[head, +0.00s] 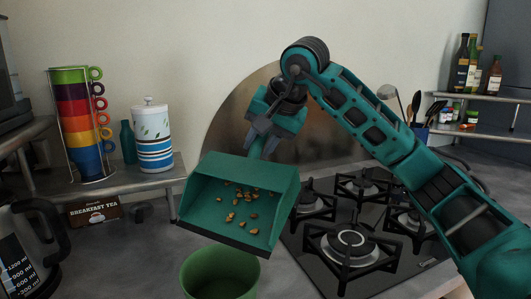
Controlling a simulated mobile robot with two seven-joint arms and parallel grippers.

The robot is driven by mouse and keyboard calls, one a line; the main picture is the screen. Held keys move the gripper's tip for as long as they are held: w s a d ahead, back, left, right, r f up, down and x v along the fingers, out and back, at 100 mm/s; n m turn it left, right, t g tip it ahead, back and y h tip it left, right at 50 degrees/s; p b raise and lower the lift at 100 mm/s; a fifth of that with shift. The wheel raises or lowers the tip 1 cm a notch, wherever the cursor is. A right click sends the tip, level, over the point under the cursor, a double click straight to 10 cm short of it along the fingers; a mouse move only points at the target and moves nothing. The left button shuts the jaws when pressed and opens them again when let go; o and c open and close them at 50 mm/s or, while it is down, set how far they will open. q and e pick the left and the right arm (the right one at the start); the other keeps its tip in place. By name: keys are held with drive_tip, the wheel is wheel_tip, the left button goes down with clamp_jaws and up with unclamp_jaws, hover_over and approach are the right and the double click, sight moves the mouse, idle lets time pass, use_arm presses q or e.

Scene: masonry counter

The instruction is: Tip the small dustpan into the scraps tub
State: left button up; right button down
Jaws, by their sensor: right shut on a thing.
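The small dustpan (219,222) is teal green with a dark front lip and holds several brown scraps (240,198). It hangs in the air, with its open front tilted down and toward me. My right gripper (262,143) is shut on the dustpan behind its back wall; the grip itself is partly hidden. The scraps tub (221,276) is a round green tub at the bottom of the view, just below the dustpan's lip. The tub's base is cut off by the frame, and I cannot see its floor. My left gripper is not in view.
A black gas hob (345,245) lies right of the tub. A kettle (32,250) stands at the lower left. A low shelf (135,180) holds stacked cups (80,120), a teal bottle (128,142) and a striped canister (153,140). A breakfast tea box (94,212) stands below.

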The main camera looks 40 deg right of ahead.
sight(247, 162)
drive_tip(key=shift+s+a+r+n+t+h+p, duration=0.15)
drive_tip(key=shift+s+a+r+t+h+p, duration=0.15)
drive_tip(key=shift+a+r, duration=0.2)
drive_tip(key=shift+s+a+r+n+t+h+p, duration=0.2)
drive_tip(key=shift+a+r+h, duration=0.2)
drive_tip(key=shift+a, duration=0.15)
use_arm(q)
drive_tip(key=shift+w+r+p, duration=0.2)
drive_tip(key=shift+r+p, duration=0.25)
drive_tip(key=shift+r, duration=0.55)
use_arm(e)
drive_tip(key=shift+s+a+r+n+t+h, duration=0.2)
drive_tip(key=shift+s+a+r+h, duration=0.2)
drive_tip(key=shift+a, duration=0.25)
drive_tip(key=shift+s+a+r+n+t+h, duration=0.1)
drive_tip(key=shift+s+a+r+t+h, duration=0.2)
drive_tip(key=shift+a, duration=0.35)
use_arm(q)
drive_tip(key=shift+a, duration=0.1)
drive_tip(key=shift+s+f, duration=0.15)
use_arm(e)
drive_tip(key=shift+w, duration=0.1)
